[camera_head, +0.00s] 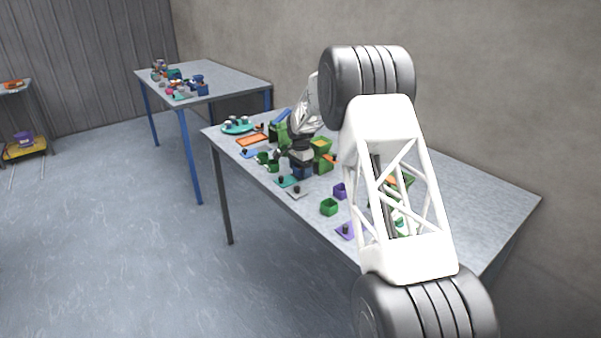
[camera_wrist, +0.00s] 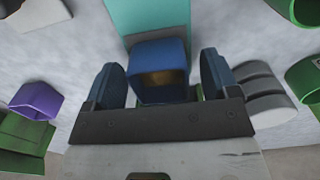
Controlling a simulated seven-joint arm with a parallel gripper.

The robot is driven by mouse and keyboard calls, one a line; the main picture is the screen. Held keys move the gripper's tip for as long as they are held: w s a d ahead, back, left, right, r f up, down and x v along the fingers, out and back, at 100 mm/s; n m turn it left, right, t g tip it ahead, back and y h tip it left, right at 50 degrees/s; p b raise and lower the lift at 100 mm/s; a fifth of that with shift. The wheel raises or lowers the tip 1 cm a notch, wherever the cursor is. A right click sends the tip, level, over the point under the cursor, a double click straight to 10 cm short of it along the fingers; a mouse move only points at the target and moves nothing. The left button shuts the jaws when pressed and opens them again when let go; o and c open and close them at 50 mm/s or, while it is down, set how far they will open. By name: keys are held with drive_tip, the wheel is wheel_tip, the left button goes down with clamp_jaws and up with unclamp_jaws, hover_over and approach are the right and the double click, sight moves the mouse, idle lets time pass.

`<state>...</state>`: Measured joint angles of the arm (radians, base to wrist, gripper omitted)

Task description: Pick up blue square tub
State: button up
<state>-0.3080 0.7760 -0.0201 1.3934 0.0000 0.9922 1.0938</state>
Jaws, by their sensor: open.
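The blue square tub (camera_wrist: 160,60) is in the wrist view, between the two fingers of my gripper (camera_wrist: 163,80). Its open top faces the camera, and something brownish shows inside. The fingers stand open on its left and right; I cannot tell whether either one touches it. In the head view the blue tub (camera_head: 301,173) shows as a small dark blue patch below my gripper (camera_head: 300,160), which covers much of it.
A purple tub (camera_wrist: 37,101) and green tubs lie left in the wrist view, with green round cups (camera_wrist: 303,75) on the right. A teal board (camera_wrist: 148,15) lies behind the tub. In the head view the table (camera_head: 480,190) is crowded around my gripper and clearer at the right.

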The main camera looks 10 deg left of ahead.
drive_tip(key=shift+c, duration=0.5)
drive_tip(key=c, duration=1)
drive_tip(key=shift+r, duration=0.1)
drive_tip(key=shift+r, duration=1.75)
drive_tip(key=s+d, duration=0.1)
drive_tip(key=s, duration=0.4)
drive_tip(key=s+d+r, duration=0.1)
drive_tip(key=s+d, duration=0.1)
drive_tip(key=s, duration=0.3)
drive_tip(key=s+d, duration=0.1)
drive_tip(key=s, duration=0.4)
drive_tip(key=shift+s+d+r, duration=0.15)
drive_tip(key=shift+d, duration=0.2)
drive_tip(key=shift+d+r, duration=0.85)
drive_tip(key=shift+d, duration=0.15)
